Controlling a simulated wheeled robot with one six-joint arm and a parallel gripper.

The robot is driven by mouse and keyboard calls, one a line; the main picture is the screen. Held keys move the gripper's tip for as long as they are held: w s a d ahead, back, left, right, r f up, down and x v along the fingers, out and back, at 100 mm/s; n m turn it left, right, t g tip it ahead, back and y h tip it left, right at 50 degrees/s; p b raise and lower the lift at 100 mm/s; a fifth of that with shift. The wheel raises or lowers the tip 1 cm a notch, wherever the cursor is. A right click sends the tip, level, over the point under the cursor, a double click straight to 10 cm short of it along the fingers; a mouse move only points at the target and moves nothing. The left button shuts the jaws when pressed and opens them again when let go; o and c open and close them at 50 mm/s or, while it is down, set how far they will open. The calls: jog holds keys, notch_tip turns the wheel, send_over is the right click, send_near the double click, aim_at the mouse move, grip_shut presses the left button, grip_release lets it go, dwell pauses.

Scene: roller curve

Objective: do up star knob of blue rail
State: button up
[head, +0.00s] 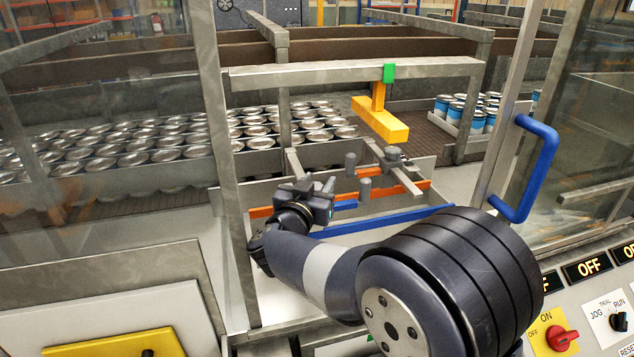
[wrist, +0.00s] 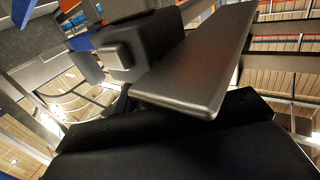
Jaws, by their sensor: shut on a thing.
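The blue rail (head: 385,221) runs slantwise across the front of the bay in the head view. A shorter blue piece (head: 345,205) shows behind it, just right of my gripper. My gripper (head: 328,190) is at the left part of the bay, above and behind the blue rail's left end. It is shut on a dark part, which I take to be the star knob; in the head view the jaws hide it. In the wrist view a broad grey finger (wrist: 200,65) lies beside a dark block with a lighter square end (wrist: 115,52). The knob's star shape and how tight it sits cannot be told.
Orange rails (head: 345,196) and grey posts (head: 364,189) stand close to my gripper. A yellow block (head: 381,121) hangs above from a grey crossbar (head: 350,73). Silver cans (head: 160,155) fill the left; blue cans (head: 457,112) stand right. An open door with a blue handle (head: 537,170) is at right.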

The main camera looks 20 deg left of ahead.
jog(key=shift+r, duration=0.4)
jog(key=o, duration=1)
jog(key=shift+f, duration=0.25)
jog(key=shift+c, duration=0.2)
jog(key=s+b, duration=0.2)
jog(key=s, duration=0.8)
jog(key=shift+s+a, duration=0.3)
jog(key=shift+s, duration=0.1)
